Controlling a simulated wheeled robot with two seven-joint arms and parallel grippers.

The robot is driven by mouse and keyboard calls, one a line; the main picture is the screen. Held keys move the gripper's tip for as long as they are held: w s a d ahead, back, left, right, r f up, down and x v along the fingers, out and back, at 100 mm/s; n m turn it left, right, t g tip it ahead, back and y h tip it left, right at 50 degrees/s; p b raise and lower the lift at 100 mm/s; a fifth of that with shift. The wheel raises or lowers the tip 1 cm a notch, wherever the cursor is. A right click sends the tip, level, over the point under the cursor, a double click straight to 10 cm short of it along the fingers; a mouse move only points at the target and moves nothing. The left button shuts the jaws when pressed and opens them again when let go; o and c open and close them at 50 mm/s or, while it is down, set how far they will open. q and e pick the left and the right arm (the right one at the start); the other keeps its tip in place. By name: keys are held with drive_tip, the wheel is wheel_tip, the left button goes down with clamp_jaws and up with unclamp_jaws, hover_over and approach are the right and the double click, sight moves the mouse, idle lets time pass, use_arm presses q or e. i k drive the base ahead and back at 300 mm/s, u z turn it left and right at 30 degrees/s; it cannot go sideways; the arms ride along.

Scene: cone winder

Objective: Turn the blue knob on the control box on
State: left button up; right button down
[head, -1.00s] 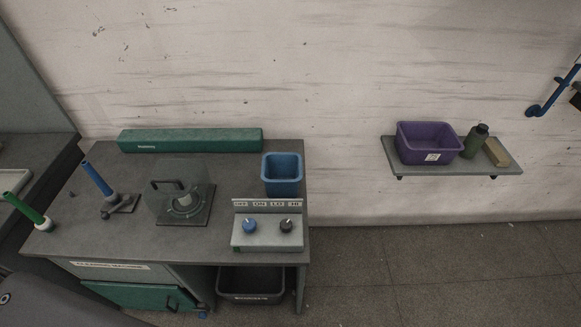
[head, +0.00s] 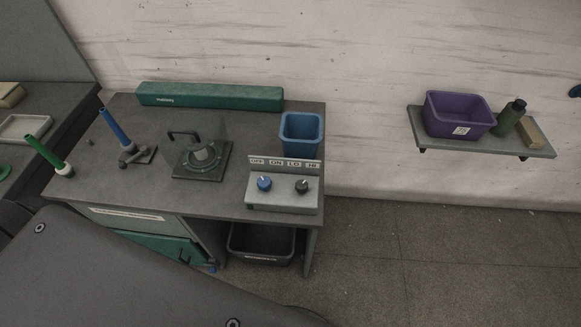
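The control box (head: 283,202) is a light grey box at the front right of the machine table. Its blue knob (head: 264,184) is on the left of its face and a black knob (head: 302,186) is on the right. A label strip (head: 285,163) behind the knobs reads OFF, ON, LO, HI. The blue knob's small pointer is too small to read surely. Neither gripper shows in the head view, and nothing touches the box.
A black bin (head: 262,243) is below. A wall shelf (head: 480,141) holds a purple bin (head: 459,115). Floor at right is clear.

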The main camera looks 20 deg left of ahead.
sight(264, 183)
drive_tip(key=z, duration=0.25)
drive_tip(key=k, duration=0.95)
drive_tip(key=z, duration=0.5)
